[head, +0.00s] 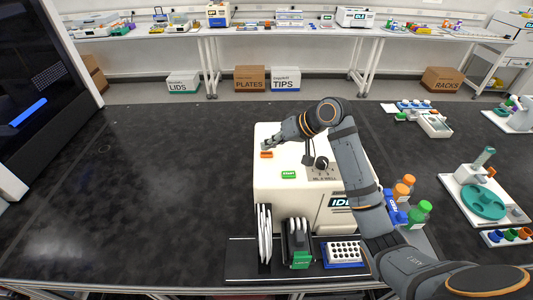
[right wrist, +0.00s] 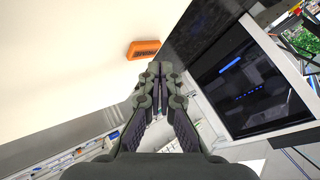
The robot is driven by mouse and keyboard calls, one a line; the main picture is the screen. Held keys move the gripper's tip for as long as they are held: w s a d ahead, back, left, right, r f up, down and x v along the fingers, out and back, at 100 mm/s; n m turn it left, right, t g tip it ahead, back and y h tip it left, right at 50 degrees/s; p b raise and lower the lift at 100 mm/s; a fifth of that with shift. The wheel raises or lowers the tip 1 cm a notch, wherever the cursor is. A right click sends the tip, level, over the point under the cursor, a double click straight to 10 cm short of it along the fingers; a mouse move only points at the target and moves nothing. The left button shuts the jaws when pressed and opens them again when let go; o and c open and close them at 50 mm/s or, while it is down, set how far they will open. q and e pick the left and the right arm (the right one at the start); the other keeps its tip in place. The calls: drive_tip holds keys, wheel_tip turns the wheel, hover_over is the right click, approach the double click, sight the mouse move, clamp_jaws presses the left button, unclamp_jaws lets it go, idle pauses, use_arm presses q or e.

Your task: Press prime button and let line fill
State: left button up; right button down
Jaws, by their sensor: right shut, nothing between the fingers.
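The white dispenser (head: 272,205) stands on the black bench, partly behind my right arm. On its top sit an orange button (head: 266,155), likely the prime button, and a green button (head: 288,175). A black knob (head: 321,163) is to their right. My right gripper (head: 268,147) is shut and empty, with its fingertips close behind the orange button in the head view. In the right wrist view, the orange button (right wrist: 143,49) lies just beyond and left of the shut fingertips (right wrist: 160,68), with a visible gap. My left gripper is not in view.
A stack of white plates (head: 264,235), a green-based holder (head: 300,245) and a blue rack (head: 343,252) stand in front of the dispenser. Capped bottles (head: 418,212) stand to its right, beside my right arm. The bench left of the dispenser is clear.

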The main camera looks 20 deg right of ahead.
sight(269, 154)
drive_tip(key=shift+f, duration=0.1)
idle(0.4)
drive_tip(key=shift+f, duration=0.3)
drive_tip(key=shift+f, duration=0.4)
idle(0.5)
drive_tip(key=shift+r, duration=0.1)
drive_tip(key=shift+r+p, duration=0.75)
drive_tip(key=shift+p, duration=0.45)
wheel_tip(269, 154, up, 5)
drive_tip(key=p, duration=0.5)
drive_tip(key=shift+r+p, duration=0.1)
drive_tip(key=shift+p, duration=0.2)
